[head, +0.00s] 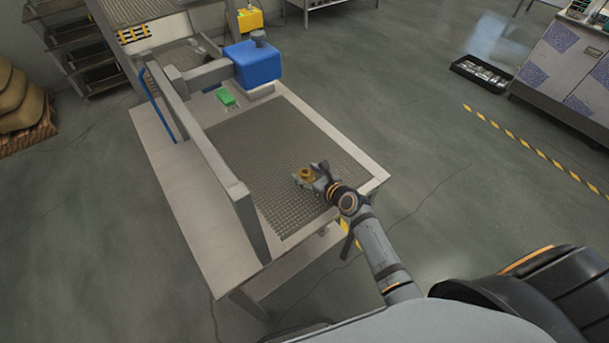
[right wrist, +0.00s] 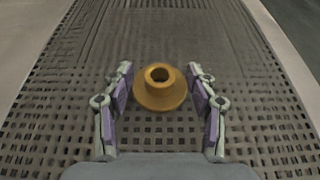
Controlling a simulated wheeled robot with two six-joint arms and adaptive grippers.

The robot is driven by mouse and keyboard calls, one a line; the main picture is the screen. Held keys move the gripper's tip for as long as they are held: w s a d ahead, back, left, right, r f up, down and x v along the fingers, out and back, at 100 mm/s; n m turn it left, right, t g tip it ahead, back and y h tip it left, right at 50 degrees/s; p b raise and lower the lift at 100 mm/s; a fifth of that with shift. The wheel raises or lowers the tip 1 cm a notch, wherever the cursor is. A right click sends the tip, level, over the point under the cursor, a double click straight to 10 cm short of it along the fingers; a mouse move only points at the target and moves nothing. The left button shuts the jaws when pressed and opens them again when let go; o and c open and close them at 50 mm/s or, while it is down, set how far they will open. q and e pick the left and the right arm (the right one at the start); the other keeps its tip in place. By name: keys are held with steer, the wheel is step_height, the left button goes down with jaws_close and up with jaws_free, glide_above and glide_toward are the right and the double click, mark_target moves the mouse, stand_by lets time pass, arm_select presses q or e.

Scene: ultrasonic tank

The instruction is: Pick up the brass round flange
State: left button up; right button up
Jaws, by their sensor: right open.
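The brass round flange (head: 305,174) stands on the perforated metal surface of the tank table, near its front right part. In the right wrist view the flange (right wrist: 160,90) is a golden disc with a raised hollow hub facing up. My right gripper (head: 313,176) is open, with one finger on each side of the flange. In the right wrist view the gripper (right wrist: 160,90) shows a gap between each finger pad and the flange. My left gripper is not in view.
The perforated plate (head: 262,145) is otherwise mostly clear. A blue box-shaped head (head: 252,64) on a grey arm and a green object (head: 225,97) are at the far end. A grey upright frame (head: 205,150) runs along the left side.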

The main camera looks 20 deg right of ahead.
mark_target(308, 174)
steer(key=shift+s+r, duration=0.1)
steer(key=shift+s, duration=0.05)
steer(key=shift+c, duration=0.4)
steer(key=shift+d, duration=0.1)
steer(key=shift+c, duration=1.2)
jaws_close()
steer(key=shift+r, duration=0.3)
step_height(308, 174, up, 2)
steer(key=shift+r+p, duration=0.2)
steer(key=shift+p, duration=0.3)
steer(key=w+d+r+b, duration=0.2)
steer(key=w+d+r, duration=0.4)
steer(key=d+r, duration=0.4)
steer(key=shift+w+d, duration=0.2)
steer(key=shift+d, duration=1)
